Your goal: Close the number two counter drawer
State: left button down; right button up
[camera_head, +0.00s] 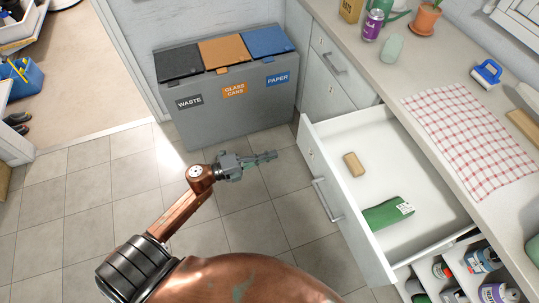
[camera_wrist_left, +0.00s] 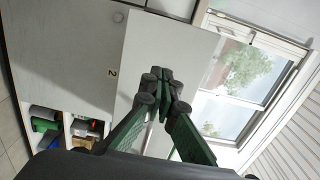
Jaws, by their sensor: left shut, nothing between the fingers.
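The white counter drawer (camera_head: 440,195) is pulled out from the counter at the right of the head view. Its front, with a bar handle (camera_head: 326,199), faces left toward my arm. Inside lie a tan block (camera_head: 354,164) and a green packet (camera_head: 387,213). My left gripper (camera_head: 272,156) is shut and empty, left of the drawer front near its far end, with a gap showing between them. In the left wrist view the shut fingers (camera_wrist_left: 161,75) show before pale panels; one panel bears the number 2 (camera_wrist_left: 111,73). My right gripper is out of view.
Grey recycling bins (camera_head: 228,88) stand against the far wall. The countertop (camera_head: 410,75) holds a checked cloth (camera_head: 470,125), a purple can (camera_head: 372,25) and a plant pot (camera_head: 424,18). Open shelves (camera_head: 455,270) with bottles are below right. Tiled floor (camera_head: 90,190) is clear at left.

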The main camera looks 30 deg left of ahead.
aim_at(304, 145)
pick_arm(q)
jog(key=b+x, duration=0.1)
jog(key=x, duration=0.8)
jog(key=shift+w+f+b, duration=0.15)
jog(key=shift+b, duration=0.2)
jog(key=shift+w+d, duration=0.35)
jog(key=shift+w, duration=0.05)
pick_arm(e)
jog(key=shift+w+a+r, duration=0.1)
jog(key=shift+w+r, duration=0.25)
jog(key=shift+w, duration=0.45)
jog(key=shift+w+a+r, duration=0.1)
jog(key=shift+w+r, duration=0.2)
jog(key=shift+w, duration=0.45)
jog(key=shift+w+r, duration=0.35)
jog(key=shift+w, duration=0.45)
